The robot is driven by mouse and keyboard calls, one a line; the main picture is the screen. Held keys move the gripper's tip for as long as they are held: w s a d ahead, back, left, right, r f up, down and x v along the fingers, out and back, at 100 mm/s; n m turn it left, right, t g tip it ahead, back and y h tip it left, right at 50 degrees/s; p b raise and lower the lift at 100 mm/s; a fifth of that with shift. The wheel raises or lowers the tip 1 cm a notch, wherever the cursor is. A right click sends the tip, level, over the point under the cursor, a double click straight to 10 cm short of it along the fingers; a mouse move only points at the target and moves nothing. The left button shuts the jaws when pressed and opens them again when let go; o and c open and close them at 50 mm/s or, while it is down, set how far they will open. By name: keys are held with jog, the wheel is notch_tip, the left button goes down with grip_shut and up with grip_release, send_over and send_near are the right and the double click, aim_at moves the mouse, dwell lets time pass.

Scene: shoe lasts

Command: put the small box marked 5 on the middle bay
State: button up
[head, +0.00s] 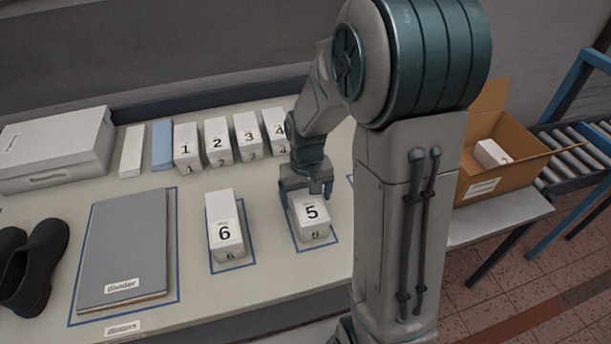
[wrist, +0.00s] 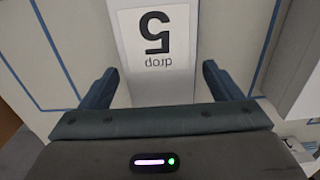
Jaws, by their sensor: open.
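The small white box marked 5 (head: 311,217) stands inside a blue taped outline on the table, to the right of the box marked 6 (head: 226,232). My gripper (head: 308,190) is at the back of box 5, low over it. In the wrist view, box 5 (wrist: 155,35) shows its label upside down, between and just ahead of the two fingers of my gripper (wrist: 158,85). The fingers are apart, with a gap on each side of the box. Which place is the middle bay I cannot tell.
White boxes marked 1 (head: 186,147), 2 (head: 217,142), 3 (head: 247,136) and 4 (head: 275,131) stand in a row behind. A grey divider (head: 122,245) lies at left, beside black boots (head: 35,265). An open carton (head: 500,150) holding a white box is at right.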

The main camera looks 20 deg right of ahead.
aim_at(306, 197)
notch_tip(306, 197, up, 8)
jog(key=shift+s+r, duration=0.25)
jog(key=shift+r, duration=0.35)
jog(key=s+r+t, duration=0.1)
jog(key=s+r, duration=0.1)
jog(key=s, duration=0.5)
jog(key=s+r+t, duration=0.2)
jog(key=s, duration=0.5)
jog(key=shift+a+r, duration=0.15)
jog(key=shift+r, duration=0.25)
jog(key=shift+w, duration=0.1)
